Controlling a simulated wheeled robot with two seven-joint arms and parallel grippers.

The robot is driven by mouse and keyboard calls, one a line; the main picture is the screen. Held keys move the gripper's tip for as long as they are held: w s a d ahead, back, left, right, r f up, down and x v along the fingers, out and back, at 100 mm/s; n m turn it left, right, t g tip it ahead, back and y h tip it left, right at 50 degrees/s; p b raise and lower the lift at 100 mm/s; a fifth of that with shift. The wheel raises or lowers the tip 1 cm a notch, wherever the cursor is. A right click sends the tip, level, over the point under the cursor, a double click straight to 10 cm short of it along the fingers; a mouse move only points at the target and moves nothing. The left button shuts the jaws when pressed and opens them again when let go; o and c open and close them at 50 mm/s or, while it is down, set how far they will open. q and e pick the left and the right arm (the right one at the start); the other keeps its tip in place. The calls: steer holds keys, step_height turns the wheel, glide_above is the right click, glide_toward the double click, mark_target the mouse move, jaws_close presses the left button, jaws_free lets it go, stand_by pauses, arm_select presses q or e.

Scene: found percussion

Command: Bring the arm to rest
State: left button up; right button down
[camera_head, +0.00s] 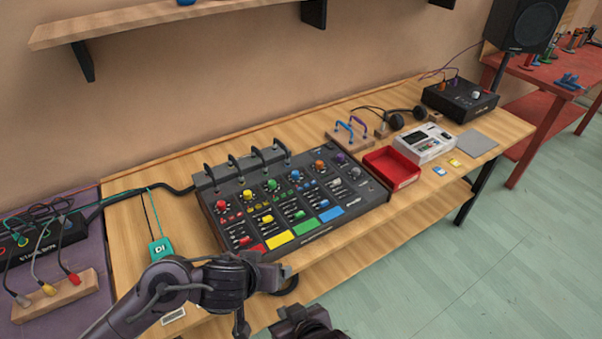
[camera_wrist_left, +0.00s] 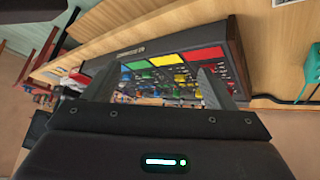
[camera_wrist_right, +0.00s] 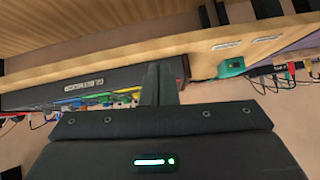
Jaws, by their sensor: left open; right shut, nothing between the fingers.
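My right gripper (camera_head: 302,322) is at the bottom edge of the head view, in front of the bench, partly cut off. In the right wrist view its two fingers (camera_wrist_right: 160,72) are together with nothing between them. My left arm comes in from the lower left in the head view, in front of the mixer; its fingers cannot be made out there. In the left wrist view the left gripper (camera_wrist_left: 158,72) has its fingers wide apart and empty, with the mixer (camera_wrist_left: 172,62) beyond them. The mixer (camera_head: 292,190) lies on the wooden bench.
A teal DI box (camera_head: 160,249) stands left of the mixer. A red tray (camera_head: 391,168), a white device (camera_head: 424,143), headphones (camera_head: 397,121) and a black box (camera_head: 460,100) are on the right. A cable block (camera_head: 55,296) sits on the left table. Floor at right is free.

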arm_select(q)
steer(key=s+a+f+m+g+y, duration=0.15)
steer(key=s+a+g, duration=0.25)
steer(key=s+a, duration=0.8)
arm_select(e)
steer(key=s+d+r+m+g+h, duration=0.2)
steer(key=s+d+r+h, duration=0.15)
steer(key=d, duration=0.75)
steer(key=s+d+r+m+g+h, duration=0.1)
steer(key=s+d+r+g+h, duration=0.2)
steer(key=d, duration=0.9)
arm_select(q)
step_height(320, 180, down, 30)
steer(key=s+g, duration=0.1)
steer(key=s, duration=0.1)
arm_select(e)
step_height(320, 180, down, 30)
steer(key=s+y, duration=0.1)
steer(key=s, duration=0.1)
arm_select(q)
steer(key=s+a+f+g+y+b, duration=0.1)
steer(key=s+a+f, duration=0.2)
steer(key=s+f, duration=1.5)
steer(key=shift+s, duration=0.95)
arm_select(e)
steer(key=s+d+f+g, duration=0.2)
steer(key=s+d+f, duration=0.1)
steer(key=s+f, duration=1.5)
steer(key=shift+s+d, duration=0.15)
steer(key=shift+s, duration=0.45)
